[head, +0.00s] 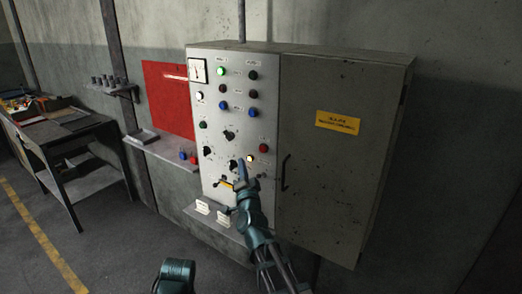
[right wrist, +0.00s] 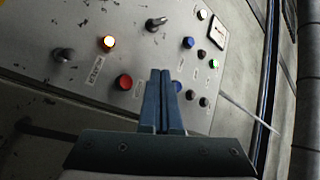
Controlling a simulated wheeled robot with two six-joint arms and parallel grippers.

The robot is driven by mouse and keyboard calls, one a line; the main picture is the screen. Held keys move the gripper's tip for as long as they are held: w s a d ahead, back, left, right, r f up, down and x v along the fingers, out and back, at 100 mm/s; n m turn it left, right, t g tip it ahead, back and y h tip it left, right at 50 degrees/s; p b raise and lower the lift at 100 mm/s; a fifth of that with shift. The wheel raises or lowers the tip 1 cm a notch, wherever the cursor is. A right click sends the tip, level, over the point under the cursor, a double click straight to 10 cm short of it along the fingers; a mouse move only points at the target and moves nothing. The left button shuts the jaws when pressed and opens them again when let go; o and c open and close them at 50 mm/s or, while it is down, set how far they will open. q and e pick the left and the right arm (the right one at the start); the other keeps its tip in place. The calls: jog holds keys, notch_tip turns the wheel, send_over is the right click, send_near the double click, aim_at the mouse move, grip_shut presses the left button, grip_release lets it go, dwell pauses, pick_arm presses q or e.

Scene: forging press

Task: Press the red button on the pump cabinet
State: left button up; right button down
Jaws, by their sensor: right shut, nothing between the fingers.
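The pump cabinet (head: 345,150) is a grey wall box with a control panel on its left part. The red button (head: 263,148) is on the panel's right side, above a lit amber lamp (head: 250,159). In the right wrist view the red button (right wrist: 124,82) lies just left of my fingertips, uncovered. My right gripper (head: 241,166) is shut and empty, its tips in front of the panel, below and left of the button. In the right wrist view its closed fingers (right wrist: 160,73) point at the panel. I cannot tell the gap to the panel. No left gripper fingers show.
The panel also has green, blue and dark buttons, black knobs (head: 229,135) and a gauge (head: 198,71). A door handle (head: 285,173) sticks out right of the panel. A ledge (head: 215,221) with small white cards is below. A workbench (head: 65,145) stands at far left.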

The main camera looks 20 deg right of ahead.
aim_at(259, 147)
jog(key=w+d, duration=0.5)
jog(key=d, duration=0.2)
jog(key=shift+w, duration=0.2)
jog(key=shift+w+d, duration=0.1)
dwell(2.2)
jog(key=shift+w+d, duration=0.2)
jog(key=shift+d, duration=0.05)
jog(key=shift+w+d, duration=0.25)
jog(key=shift+d, duration=0.1)
dwell(0.8)
jog(key=shift+a, duration=0.1)
jog(key=shift+s+a, duration=0.55)
jog(key=shift+a, duration=0.05)
